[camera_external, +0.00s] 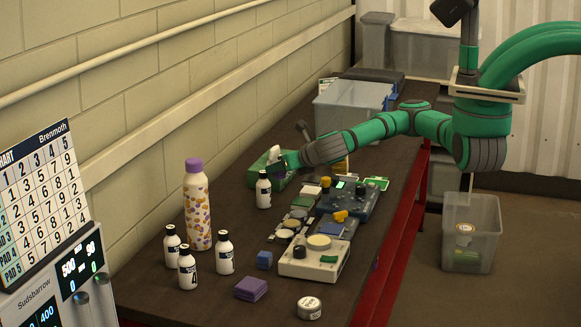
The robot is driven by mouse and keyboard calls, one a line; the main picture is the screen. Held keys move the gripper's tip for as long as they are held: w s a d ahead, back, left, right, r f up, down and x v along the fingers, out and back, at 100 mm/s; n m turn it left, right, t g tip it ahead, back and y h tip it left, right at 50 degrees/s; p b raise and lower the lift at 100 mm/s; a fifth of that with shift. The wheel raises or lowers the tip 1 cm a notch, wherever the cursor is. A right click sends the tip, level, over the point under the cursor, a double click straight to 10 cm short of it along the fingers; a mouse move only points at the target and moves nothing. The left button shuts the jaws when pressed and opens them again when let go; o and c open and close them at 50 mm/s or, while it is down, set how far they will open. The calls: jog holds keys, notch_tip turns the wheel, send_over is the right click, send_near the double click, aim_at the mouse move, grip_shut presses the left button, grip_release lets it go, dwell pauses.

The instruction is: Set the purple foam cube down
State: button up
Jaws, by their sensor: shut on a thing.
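My gripper (284,163) is at the end of the green arm, low over the far left part of the dark table, right at the green tissue box (258,177). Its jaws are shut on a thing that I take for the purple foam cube. The cube itself cannot be made out; the jaws are small and dark here. I cannot tell whether it touches the box or the table. A flat purple block, perhaps a folded cloth (251,288), lies apart at the near end of the table.
A tall patterned bottle (197,212) and several small white bottles (187,268) stand on the left. A blue cube (264,260) lies near the cream device (314,262). Small items crowd the middle. A grey bin (348,105) stands behind. Bare table (205,307) shows at the near end.

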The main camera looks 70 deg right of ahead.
jog(key=a+r+n+t+y, duration=0.1)
jog(key=a+n+y, duration=0.1)
jog(key=a, duration=1.2)
send_over(216, 229)
jog(key=s, duration=0.1)
notch_tip(216, 229, down, 9)
jog(key=shift+a+r, duration=0.15)
jog(key=shift+r, duration=0.05)
jog(key=shift+w+f, duration=0.45)
jog(key=shift+f, duration=1.7)
jog(key=o, duration=1)
jog(key=shift+f, duration=0.15)
jog(key=shift+o, duration=0.2)
